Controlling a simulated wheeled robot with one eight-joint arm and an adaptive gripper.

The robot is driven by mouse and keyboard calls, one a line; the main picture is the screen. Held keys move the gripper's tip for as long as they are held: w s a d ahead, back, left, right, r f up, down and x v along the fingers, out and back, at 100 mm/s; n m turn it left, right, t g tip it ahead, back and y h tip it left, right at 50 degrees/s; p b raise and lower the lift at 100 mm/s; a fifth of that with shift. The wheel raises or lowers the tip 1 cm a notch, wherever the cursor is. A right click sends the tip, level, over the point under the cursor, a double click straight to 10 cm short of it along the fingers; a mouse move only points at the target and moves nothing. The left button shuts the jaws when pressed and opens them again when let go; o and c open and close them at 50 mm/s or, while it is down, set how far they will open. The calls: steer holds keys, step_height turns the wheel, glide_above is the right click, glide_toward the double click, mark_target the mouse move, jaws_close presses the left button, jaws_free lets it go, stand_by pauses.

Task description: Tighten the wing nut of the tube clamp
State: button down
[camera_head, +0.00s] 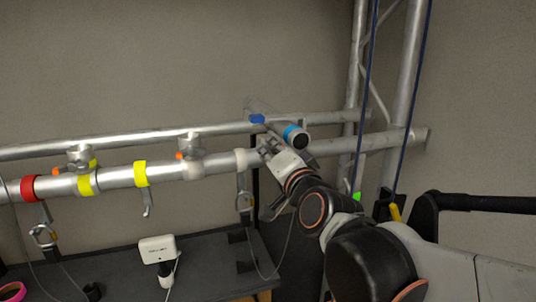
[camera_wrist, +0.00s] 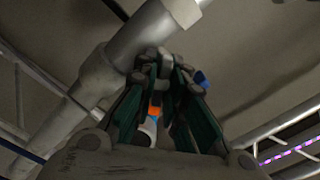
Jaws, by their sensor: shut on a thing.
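My gripper (camera_head: 268,149) reaches the lower silver tube (camera_head: 120,178) near its right part, beside a pale collar (camera_head: 246,159) on that tube. In the wrist view my gripper (camera_wrist: 163,65) has its fingertips close together on a small grey piece, which looks like the wing nut of the tube clamp and is mostly covered by the fingers. A thick grey collar (camera_wrist: 95,75), seemingly part of the clamp, sits on the diagonal tube just left of the fingertips. A small orange part (camera_wrist: 155,107) shows between the fingers; what it belongs to is unclear.
Two other clamps (camera_head: 80,157) (camera_head: 190,146) sit further left. A dark shelf holds a white device (camera_head: 157,249). Blue ropes hang right.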

steer(key=m, duration=0.6)
steer(key=shift+m+b, duration=0.3)
steer(key=shift+b, duration=0.1)
stand_by(0.3)
steer(key=c, duration=1.6)
jaws_free()
steer(key=shift+c, duration=0.2)
steer(key=shift+s, duration=0.1)
steer(key=v, duration=1.2)
